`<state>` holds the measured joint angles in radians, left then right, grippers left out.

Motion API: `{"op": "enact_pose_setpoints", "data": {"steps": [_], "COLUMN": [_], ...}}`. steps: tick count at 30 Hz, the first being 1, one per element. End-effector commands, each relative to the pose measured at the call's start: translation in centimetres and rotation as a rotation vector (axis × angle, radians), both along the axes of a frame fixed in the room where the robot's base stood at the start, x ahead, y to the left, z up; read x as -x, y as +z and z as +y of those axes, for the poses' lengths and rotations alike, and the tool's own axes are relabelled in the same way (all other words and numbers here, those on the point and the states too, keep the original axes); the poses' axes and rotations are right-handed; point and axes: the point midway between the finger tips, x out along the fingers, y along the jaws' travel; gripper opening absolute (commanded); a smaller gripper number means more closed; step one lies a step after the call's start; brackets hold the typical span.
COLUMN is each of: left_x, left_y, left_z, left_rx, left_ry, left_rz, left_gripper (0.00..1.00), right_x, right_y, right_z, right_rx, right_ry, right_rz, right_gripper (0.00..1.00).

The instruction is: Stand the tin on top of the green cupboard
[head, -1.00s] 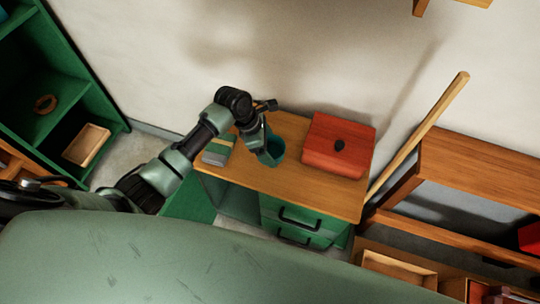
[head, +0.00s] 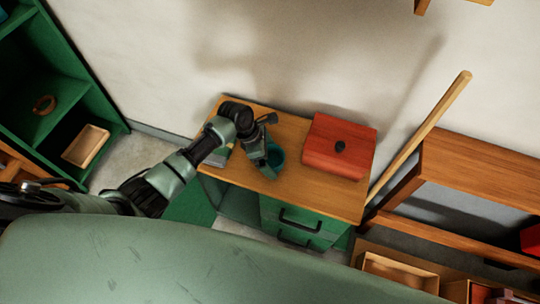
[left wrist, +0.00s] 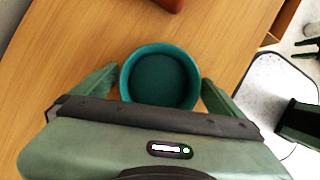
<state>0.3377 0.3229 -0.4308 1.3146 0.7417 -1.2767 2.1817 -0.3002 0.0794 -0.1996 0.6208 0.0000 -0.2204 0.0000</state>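The tin is a round teal pot, open at the top (head: 277,154) (left wrist: 160,82). It is upright at the wooden top (head: 240,177) of the green cupboard (head: 300,222); I cannot tell whether its base touches the wood. My left gripper (head: 268,160) reaches down over the cupboard top. In the left wrist view, its two green fingers (left wrist: 160,88) lie on either side of the tin, close against its wall. The near wall of the tin is hidden by the gripper body.
A small grey-green item (head: 217,156) lies left, partly behind my arm. A wooden pole (head: 420,135) leans right. Bare wood lies in front of the tin.

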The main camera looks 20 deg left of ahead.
Motion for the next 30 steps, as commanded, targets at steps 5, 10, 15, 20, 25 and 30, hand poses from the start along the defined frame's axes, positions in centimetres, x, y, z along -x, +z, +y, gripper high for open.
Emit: {"op": "enact_pose_setpoints", "data": {"steps": [5,10,15,20,25,30], "left_x": [0.0,0.2,0.7,1.1,1.5,1.6], "left_y": [0.1,2.0,5.4,8.4,10.6,11.4], "left_z": [0.0,0.6,2.0,3.1,3.9,4.3], "left_rx": [-0.001,-0.001,-0.001,0.0,0.0,0.0], "left_ry": [-0.001,0.0,0.0,-0.001,0.0,0.0], "left_rz": [0.0,-0.002,-0.003,-0.001,0.0,0.001], "left_gripper": [1.0,1.0,1.0,1.0,1.0,1.0], "right_x": [0.0,0.0,0.0,0.0,0.0,0.0], "right_y": [0.0,0.4,1.1,1.6,1.8,1.9], "right_z": [0.0,0.0,0.0,0.0,0.0,0.0], "right_rx": [0.0,0.0,0.0,0.0,0.0,0.0], "right_ry": [0.0,0.0,0.0,0.0,0.0,0.0], "right_rz": [0.0,0.0,0.0,0.0,0.0,0.0], "right_gripper": [0.36,0.36,0.36,0.36,0.36,0.36]}}
